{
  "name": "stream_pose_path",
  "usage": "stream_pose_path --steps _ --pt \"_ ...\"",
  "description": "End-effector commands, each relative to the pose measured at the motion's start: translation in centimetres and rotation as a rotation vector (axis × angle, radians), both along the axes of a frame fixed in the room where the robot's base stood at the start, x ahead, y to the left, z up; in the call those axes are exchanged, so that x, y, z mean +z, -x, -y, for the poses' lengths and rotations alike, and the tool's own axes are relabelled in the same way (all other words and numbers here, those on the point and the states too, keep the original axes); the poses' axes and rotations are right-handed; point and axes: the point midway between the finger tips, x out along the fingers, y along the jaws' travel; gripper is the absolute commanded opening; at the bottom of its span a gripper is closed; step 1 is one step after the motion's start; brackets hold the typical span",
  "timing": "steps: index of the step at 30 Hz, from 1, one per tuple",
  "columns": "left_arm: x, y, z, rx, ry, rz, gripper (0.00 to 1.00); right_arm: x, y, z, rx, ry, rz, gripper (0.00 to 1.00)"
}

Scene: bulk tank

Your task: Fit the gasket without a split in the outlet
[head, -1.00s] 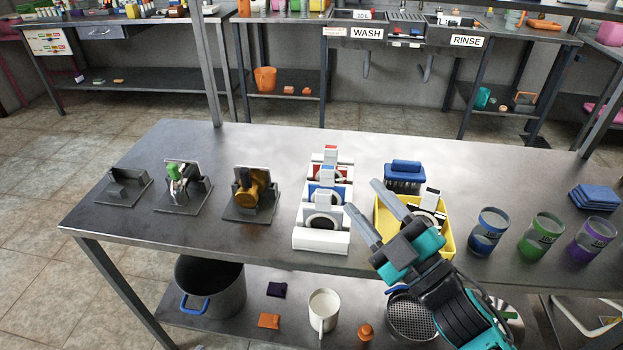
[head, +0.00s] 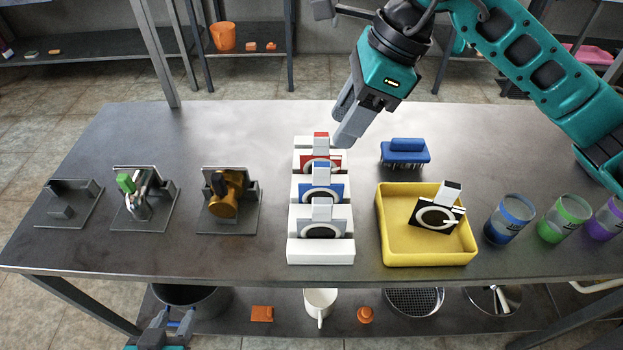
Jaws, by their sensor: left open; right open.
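A white rack (head: 320,252) in the middle of the table holds upright cards with pale gasket rings: a red one (head: 321,155) at the back, a blue one (head: 321,184), and a white-grey one (head: 322,215) in front. Another ring on a black card (head: 440,218) lies in the yellow tray (head: 428,258); a light mark crosses its right side, and I cannot tell if it is a split. A brass outlet fitting (head: 226,196) stands on a plate at left. My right gripper (head: 342,122) is open, above and behind the rack. My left gripper (head: 176,323) is open, low at the front edge.
A steel fitting with a green handle (head: 130,188) and a bare bracket stand (head: 67,204) are further left. A blue brush (head: 404,151) lies behind the tray. Blue (head: 509,220), green (head: 563,219) and purple jars stand at right. The table's back left is clear.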

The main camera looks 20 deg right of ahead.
Motion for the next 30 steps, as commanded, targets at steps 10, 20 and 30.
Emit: stream_pose_path --steps 10,20,30 --pt "-0.4 0.4 0.0 0.0 0.001 -0.009 0.43 -5.6 -0.6 -2.2 0.001 0.001 -0.005 0.47" --pt "-0.3 0.4 0.1 -0.002 0.002 -0.011 0.43 -8.7 -0.9 -2.9 0.001 -0.001 -0.007 0.47" --pt "-0.2 0.3 0.2 -0.003 0.002 -0.006 0.43 -11.9 -1.3 -3.8 0.001 -0.001 -0.003 0.47"
